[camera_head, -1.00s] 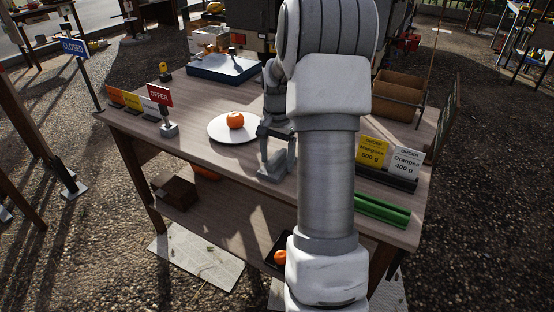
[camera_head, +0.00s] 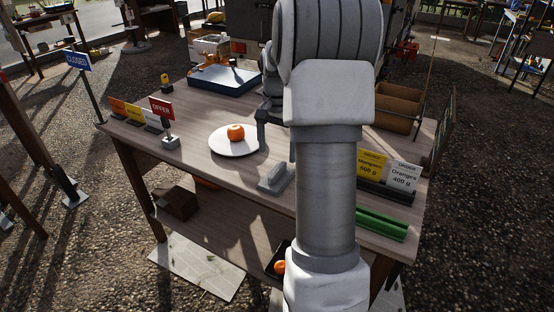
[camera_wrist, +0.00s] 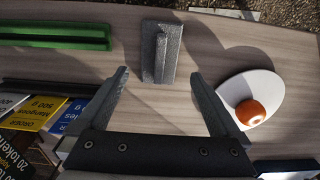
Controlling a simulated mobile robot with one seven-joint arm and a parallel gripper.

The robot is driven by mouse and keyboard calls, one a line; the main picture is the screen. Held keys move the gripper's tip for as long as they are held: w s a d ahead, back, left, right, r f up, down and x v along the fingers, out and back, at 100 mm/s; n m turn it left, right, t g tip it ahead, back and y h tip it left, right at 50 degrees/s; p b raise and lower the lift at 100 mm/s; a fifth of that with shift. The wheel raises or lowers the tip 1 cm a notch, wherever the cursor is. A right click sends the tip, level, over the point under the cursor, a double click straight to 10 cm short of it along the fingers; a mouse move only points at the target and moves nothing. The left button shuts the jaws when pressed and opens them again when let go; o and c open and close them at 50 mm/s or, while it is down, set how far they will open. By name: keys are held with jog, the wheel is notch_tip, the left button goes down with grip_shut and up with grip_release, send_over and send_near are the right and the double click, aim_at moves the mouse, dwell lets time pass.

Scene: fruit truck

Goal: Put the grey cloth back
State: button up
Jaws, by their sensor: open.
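The grey cloth (camera_head: 276,179) lies on the wooden table near its front edge, with a raised fold along its middle. In the wrist view the cloth (camera_wrist: 170,62) is just beyond the fingertips, with its fold roughly between the lines of the fingers. My gripper (camera_wrist: 159,76) is open and empty. In the head view my gripper (camera_head: 277,142) is above and behind the cloth, apart from it, partly hidden by my arm.
A white plate (camera_head: 223,149) with an orange (camera_head: 236,132) stands left of the cloth. A red offer sign (camera_head: 161,108) is further left. Green bars (camera_head: 382,224) and price signs (camera_head: 372,172) are on the right. A blue tray (camera_head: 224,82) is at the back.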

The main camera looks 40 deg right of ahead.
aim_at(277, 170)
jog(key=shift+r+p, duration=0.35)
jog(key=shift+r, duration=1.7)
